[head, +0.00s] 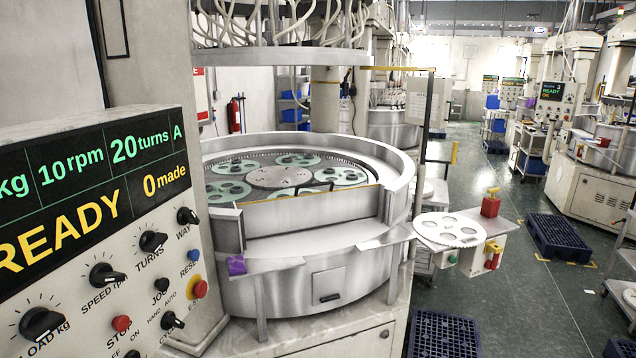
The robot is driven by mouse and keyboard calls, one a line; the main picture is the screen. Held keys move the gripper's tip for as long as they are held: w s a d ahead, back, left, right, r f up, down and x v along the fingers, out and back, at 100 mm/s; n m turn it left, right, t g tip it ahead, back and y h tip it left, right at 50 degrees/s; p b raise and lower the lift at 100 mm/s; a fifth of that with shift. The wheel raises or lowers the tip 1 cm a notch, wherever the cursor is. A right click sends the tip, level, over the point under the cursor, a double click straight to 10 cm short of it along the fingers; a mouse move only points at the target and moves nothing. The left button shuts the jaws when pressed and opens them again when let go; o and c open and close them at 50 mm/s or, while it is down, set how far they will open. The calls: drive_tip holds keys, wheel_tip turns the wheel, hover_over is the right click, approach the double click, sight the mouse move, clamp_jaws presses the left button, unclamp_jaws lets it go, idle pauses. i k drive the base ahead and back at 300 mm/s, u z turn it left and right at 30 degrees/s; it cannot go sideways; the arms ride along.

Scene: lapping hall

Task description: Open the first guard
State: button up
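The nearest lapping machine has a round steel tub (310,285) with a gap in the front of its raised rim. A yellow-edged strip (300,195) runs across this gap, below the rim top. To the right stands a thin dark post (426,125) with a yellow bar (392,68) at its top and a yellow handle (453,153) on its side. I cannot tell which of these parts belong to the guard, or whether a clear panel stands there. Inside the tub, green carriers (229,190) surround a central plate (280,177). My gripper is not in view.
A control panel (95,235) reading READY and 0 made fills the left. A side shelf (480,250) holds a white holed disc (449,229) and red and yellow blocks. Dark pallets (558,236) lie on the floor. The aisle (500,190) behind is partly clear.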

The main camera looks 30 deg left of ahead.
sight(284, 215)
drive_tip(key=u, duration=0.1)
drive_tip(key=i, duration=0.75)
drive_tip(key=u, duration=0.9)
drive_tip(key=i, duration=0.7)
drive_tip(key=u, duration=0.5)
